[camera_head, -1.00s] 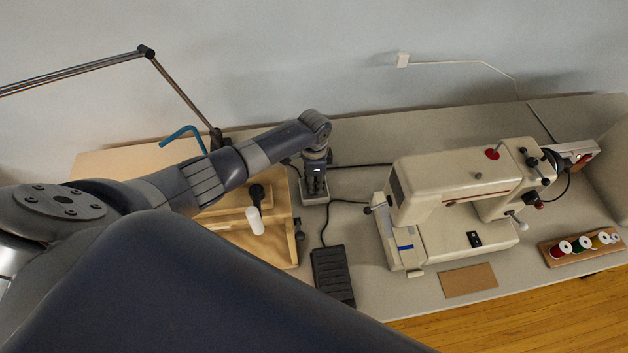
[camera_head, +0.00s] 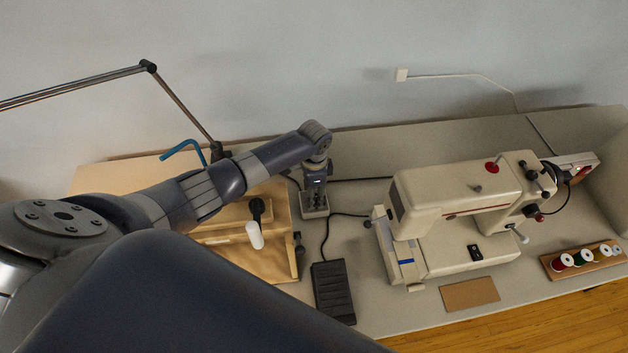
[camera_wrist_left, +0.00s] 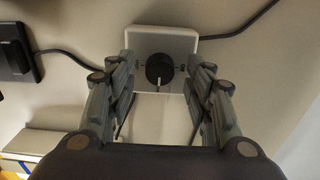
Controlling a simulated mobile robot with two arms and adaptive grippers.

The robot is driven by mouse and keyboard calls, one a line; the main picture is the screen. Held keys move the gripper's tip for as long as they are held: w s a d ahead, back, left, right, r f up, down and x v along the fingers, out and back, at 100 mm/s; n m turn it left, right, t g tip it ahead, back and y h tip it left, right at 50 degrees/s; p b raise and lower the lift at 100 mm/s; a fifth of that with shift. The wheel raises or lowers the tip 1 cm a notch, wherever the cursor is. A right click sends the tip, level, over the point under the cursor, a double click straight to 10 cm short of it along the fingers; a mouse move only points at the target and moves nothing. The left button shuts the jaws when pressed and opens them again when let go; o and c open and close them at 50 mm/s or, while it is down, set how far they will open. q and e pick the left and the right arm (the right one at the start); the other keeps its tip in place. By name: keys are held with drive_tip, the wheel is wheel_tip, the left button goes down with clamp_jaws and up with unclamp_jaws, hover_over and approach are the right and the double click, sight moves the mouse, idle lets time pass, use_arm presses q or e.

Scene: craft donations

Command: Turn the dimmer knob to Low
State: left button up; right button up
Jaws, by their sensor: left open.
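The dimmer (camera_head: 316,213) is a small pale box on the table, left of the sewing machine and mostly under my left gripper (camera_head: 314,194). My left gripper also shows there (camera_wrist_left: 159,72), open, with one finger on each side of the knob and visible gaps between. My right gripper is not in view.
A black foot pedal (camera_head: 333,291) lies in front of the dimmer, with cords running from the box. The sewing machine (camera_head: 455,205) stands to the right. A wooden stand (camera_head: 285,262) is close on the left. Thread spools (camera_head: 583,257) sit far right.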

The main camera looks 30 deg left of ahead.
use_arm(q)
wheel_tip(320, 180, up, 11)
idle(0.4)
idle(0.4)
